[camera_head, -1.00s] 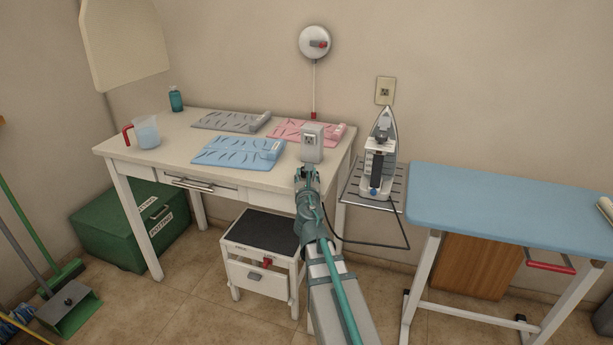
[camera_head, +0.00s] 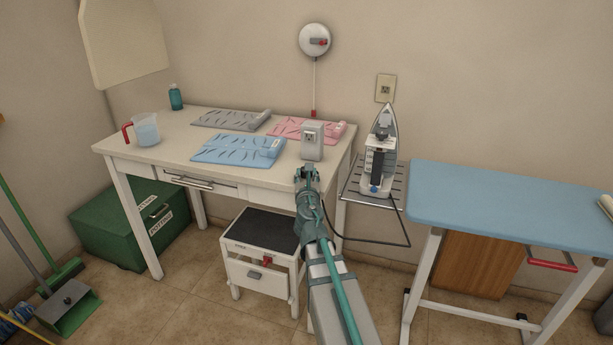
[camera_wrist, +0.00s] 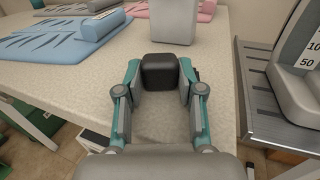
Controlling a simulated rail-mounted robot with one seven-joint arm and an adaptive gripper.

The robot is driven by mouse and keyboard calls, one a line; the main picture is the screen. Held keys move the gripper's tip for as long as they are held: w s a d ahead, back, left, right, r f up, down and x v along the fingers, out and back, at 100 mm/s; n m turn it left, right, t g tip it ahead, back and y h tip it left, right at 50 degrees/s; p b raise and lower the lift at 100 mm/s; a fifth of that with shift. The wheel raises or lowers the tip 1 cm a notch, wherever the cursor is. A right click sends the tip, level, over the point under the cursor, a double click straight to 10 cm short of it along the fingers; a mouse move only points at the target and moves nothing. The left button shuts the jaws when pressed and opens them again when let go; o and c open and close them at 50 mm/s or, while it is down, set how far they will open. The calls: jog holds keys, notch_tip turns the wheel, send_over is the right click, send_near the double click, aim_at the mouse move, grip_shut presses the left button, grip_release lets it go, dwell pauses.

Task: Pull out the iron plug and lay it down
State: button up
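The black iron plug (camera_wrist: 160,72) is between the two fingers of my gripper (camera_wrist: 160,80), which press against its sides in the wrist view. In the head view my gripper (camera_head: 307,174) is at the right front part of the white table (camera_head: 225,172), in front of the grey outlet box (camera_head: 311,150). The box's socket face shows bare, and the plug is apart from it. The plug's height over the table is hard to tell. The iron (camera_head: 380,160) stands upright on a wire shelf (camera_head: 358,190), with its dark cord (camera_head: 370,242) looping down toward my gripper.
Blue (camera_head: 235,149), pink (camera_head: 290,128) and grey mats (camera_head: 225,118) lie behind and left of my gripper. A measuring jug (camera_head: 146,130) stands at the table's left. A stool (camera_head: 262,232) and a blue ironing board (camera_head: 500,205) are nearby. Table surface around my gripper is bare.

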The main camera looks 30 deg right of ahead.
jog(key=o, duration=0.4)
jog(key=shift+o, duration=0.2)
jog(key=shift+r, duration=0.15)
